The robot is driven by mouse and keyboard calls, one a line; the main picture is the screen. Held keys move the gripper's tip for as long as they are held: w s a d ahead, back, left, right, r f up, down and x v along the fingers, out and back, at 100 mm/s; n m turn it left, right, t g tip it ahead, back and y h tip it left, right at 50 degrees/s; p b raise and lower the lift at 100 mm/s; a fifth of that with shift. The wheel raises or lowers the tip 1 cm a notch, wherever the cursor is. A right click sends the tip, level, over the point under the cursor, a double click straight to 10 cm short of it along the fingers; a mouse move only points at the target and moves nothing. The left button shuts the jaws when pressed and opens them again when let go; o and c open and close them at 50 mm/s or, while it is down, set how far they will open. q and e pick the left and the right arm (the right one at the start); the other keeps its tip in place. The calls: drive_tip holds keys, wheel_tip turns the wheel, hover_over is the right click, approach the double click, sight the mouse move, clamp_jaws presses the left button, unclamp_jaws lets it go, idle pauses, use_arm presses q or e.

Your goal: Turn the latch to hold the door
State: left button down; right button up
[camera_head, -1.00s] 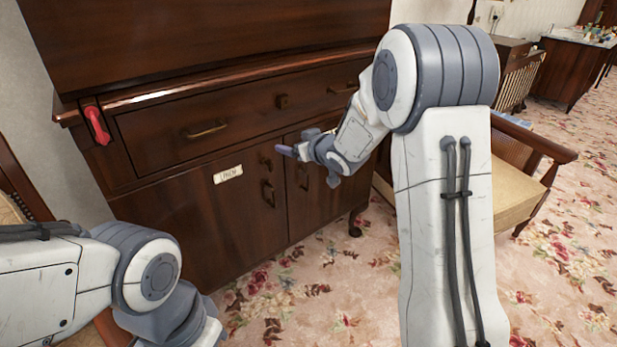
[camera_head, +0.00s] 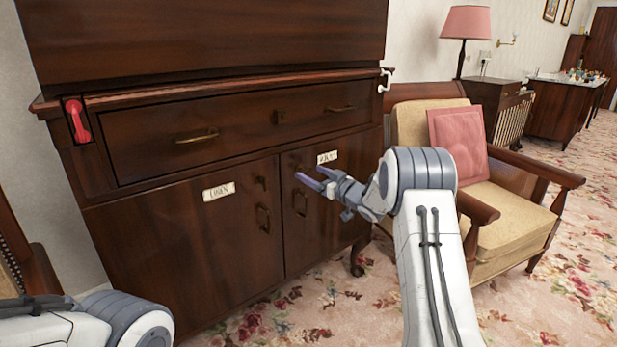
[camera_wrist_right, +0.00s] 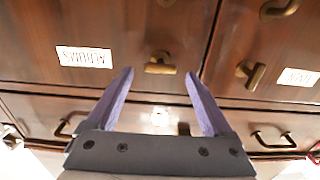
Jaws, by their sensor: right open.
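A dark wood cabinet has a left door (camera_head: 180,245) and a right door (camera_head: 325,215) that look shut. A small brass latch (camera_head: 260,184) sits near the left door's inner edge; it also shows at right in the right wrist view (camera_wrist_right: 250,72). The right door's brass latch (camera_wrist_right: 160,64) lies ahead of and between my right fingertips in that view. My right gripper (camera_head: 312,175) is open and empty, in front of the right door. The picture does not show contact. My left arm is at the lower left; its gripper is out of view.
A drawer (camera_head: 240,135) lies above the doors. A red lever (camera_head: 77,120) is at the cabinet's upper left, a white hook (camera_head: 384,79) at its right edge. An armchair (camera_head: 485,215) stands close on the right. Flowered carpet (camera_head: 300,315) is open in front.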

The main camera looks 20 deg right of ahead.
sight(303, 170)
drive_tip(key=shift+x, duration=1.15)
clamp_jaws()
